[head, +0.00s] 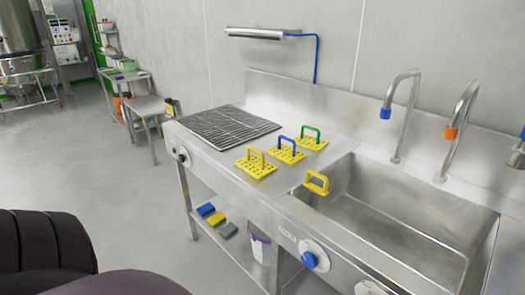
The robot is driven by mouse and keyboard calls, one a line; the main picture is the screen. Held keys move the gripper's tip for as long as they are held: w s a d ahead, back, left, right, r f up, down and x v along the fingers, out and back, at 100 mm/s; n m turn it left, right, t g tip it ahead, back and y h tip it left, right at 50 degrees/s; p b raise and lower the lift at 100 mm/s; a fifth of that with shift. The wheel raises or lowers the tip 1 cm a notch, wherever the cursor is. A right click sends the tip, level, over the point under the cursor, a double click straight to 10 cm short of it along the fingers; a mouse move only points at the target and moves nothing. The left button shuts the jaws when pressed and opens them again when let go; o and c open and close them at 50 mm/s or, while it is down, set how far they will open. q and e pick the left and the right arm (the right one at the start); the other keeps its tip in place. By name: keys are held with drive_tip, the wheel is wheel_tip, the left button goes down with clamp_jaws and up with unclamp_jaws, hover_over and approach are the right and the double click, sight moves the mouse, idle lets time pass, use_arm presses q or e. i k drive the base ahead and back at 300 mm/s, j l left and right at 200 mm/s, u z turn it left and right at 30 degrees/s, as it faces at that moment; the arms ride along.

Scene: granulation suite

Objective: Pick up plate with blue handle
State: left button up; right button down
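The plate with the blue handle (287,155) is a yellow perforated plate with an upright blue loop handle. It lies on the steel counter between the drain grid and the sink, in the middle of a row of three. A yellow plate with a yellow handle (256,169) is nearer, to its left. A yellow plate with a green handle (312,143) is farther back, to its right. Nothing covers the blue handle. Neither of my grippers is in view.
A yellow handle (317,188) stands at the near left edge of the sink (400,225). A dark slatted grid (218,127) lies left of the plates. Two curved taps (402,110) rise behind the sink.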

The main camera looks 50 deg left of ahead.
sight(289, 155)
drive_tip(key=u, duration=1.3)
drive_tip(key=j+z, duration=0.1)
drive_tip(key=z, duration=0.25)
drive_tip(key=i+j+z, duration=0.1)
drive_tip(key=z, duration=0.25)
drive_tip(key=j+z, duration=0.2)
drive_tip(key=z, duration=0.15)
drive_tip(key=j+z, duration=0.45)
drive_tip(key=j, duration=0.4)
drive_tip(key=j+z, duration=0.15)
drive_tip(key=j, duration=1.3)
drive_tip(key=k, duration=0.05)
